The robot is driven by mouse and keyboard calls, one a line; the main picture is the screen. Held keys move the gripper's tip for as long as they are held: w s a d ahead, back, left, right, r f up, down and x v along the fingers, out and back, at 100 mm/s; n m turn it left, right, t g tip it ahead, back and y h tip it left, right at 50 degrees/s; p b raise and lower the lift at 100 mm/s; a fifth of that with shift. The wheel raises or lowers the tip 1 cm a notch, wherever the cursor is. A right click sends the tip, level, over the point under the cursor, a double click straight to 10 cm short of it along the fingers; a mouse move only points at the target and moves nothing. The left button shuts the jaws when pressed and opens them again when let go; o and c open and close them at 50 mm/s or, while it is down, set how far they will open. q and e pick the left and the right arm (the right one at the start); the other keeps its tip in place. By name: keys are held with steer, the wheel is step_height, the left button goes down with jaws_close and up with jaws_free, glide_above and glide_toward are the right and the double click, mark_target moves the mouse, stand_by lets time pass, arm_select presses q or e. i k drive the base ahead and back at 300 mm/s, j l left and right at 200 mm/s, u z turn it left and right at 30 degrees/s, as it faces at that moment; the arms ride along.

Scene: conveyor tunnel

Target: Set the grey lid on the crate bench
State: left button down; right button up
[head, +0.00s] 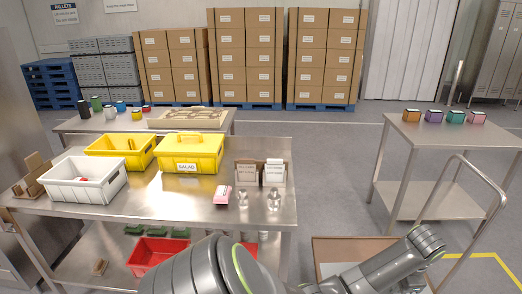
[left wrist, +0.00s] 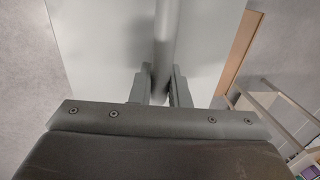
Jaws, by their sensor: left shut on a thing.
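In the left wrist view my left gripper (left wrist: 160,75) is shut on the raised bar-like handle (left wrist: 167,25) of the grey lid (left wrist: 100,40). The lid is a flat, pale grey panel spreading to both sides of the fingers. In the head view, a pale grey patch that looks like part of the lid shows beside my arm, over a brown deck (head: 345,246); my gripper is hidden there. I cannot tell whether the lid touches the deck. The crate bench (head: 150,203) is steel and carries yellow crates (head: 192,155) and a white crate (head: 85,185). My right gripper is not seen.
A pink-and-white box (head: 222,195), small metal items and a card holder (head: 262,173) stand on the bench's right part. The trolley's rail (head: 485,225) rises at the right. A side table (head: 450,135) holds several coloured boxes. A red crate (head: 155,255) is below the bench.

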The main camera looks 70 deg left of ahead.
mark_target(177, 190)
steer(key=i+l+u, duration=0.15)
steer(key=u, duration=1.25)
